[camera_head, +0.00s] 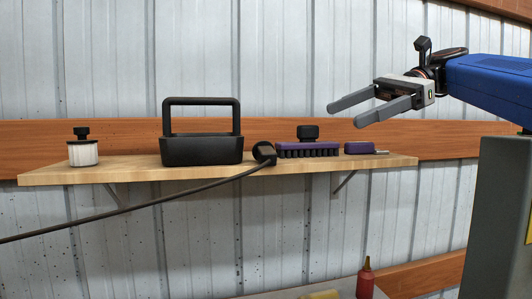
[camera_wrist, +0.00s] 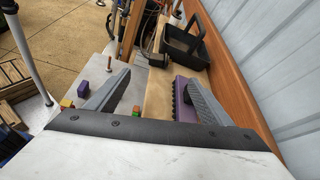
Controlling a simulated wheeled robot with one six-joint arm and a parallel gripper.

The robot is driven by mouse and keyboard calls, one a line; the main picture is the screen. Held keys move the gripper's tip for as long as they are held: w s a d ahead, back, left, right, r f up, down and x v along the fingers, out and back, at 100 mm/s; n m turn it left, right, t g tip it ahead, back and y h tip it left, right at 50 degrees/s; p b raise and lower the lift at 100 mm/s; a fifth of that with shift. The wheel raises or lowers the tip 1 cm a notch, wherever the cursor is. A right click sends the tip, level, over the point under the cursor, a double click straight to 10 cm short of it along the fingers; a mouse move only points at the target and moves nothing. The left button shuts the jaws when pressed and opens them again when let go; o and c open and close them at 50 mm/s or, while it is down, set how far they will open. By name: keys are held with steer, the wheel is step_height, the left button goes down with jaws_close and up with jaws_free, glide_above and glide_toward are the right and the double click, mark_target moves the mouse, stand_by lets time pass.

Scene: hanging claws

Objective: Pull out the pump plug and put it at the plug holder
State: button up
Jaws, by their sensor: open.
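A black plug-like end (camera_head: 264,153) of a dark cable sits at the shelf's front edge, right of the black basket; it also shows in the wrist view (camera_wrist: 158,60). Its cable runs down to the left. I take it as the pump plug, but what it is seated in I cannot tell. I cannot surely pick out the plug holder; a white cylinder with a black knob (camera_head: 82,150) stands at the shelf's left end. My gripper (camera_head: 344,115) is open and empty, above and in front of the shelf's right end; its fingers also show in the wrist view (camera_wrist: 158,80).
The wooden shelf (camera_head: 130,174) carries a black basket with a handle (camera_head: 201,150), a purple brush with black bristles (camera_head: 308,150) and a small purple piece with a metal tip (camera_head: 360,148). A corrugated wall stands behind. A red bottle (camera_head: 365,280) stands below.

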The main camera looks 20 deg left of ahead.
steer(key=x, duration=1.1)
steer(key=shift+s+a+r, duration=0.1)
steer(key=shift+a+r, duration=0.05)
steer(key=shift+a, duration=0.3)
steer(key=shift+x, duration=2.85)
steer(key=shift+r, duration=0.2)
steer(key=c, duration=1.2)
steer(key=shift+r, duration=0.1)
steer(key=shift+c, duration=0.2)
step_height(320, 180, up, 18)
